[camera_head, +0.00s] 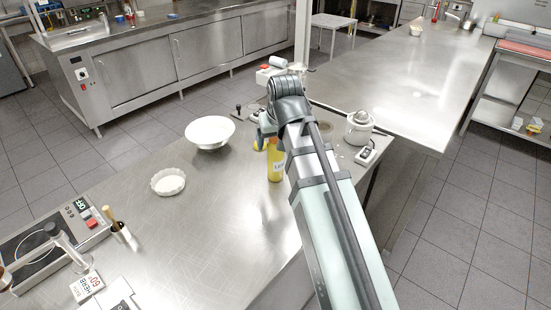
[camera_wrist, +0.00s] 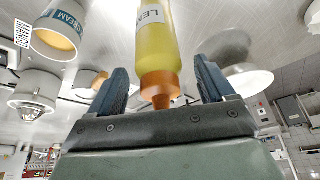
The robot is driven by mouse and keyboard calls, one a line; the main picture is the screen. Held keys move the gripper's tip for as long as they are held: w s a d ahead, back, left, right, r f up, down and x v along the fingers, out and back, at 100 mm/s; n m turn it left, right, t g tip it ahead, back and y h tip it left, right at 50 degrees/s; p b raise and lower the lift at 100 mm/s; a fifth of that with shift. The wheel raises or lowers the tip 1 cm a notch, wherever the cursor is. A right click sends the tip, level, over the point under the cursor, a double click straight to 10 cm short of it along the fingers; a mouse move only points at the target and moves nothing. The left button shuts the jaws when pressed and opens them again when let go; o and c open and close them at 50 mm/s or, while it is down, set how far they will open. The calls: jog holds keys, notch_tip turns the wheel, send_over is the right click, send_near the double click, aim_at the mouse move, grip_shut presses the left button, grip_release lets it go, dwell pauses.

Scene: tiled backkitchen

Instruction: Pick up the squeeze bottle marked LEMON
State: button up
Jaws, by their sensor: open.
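The squeeze bottle marked LEMON (camera_head: 275,166) is yellow with a white label and stands upright on the steel counter (camera_head: 215,195), partly hidden by my arm. In the wrist view the LEMON bottle (camera_wrist: 158,45) appears upside down, its orange cap and nozzle pointing toward my gripper's palm. My gripper (camera_wrist: 160,85) is open, with one blue-grey finger on each side of the cap and gaps visible between fingers and bottle. In the head view my gripper (camera_head: 266,130) is at the bottle's top, mostly hidden behind the wrist.
A white bowl (camera_head: 210,133) and a fluted white dish (camera_head: 168,182) stand left of the bottle. A juicer (camera_head: 360,127) stands to the right. In the wrist view a tub labelled CREAM (camera_wrist: 62,30) is at left.

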grip_shut()
dwell(0.8)
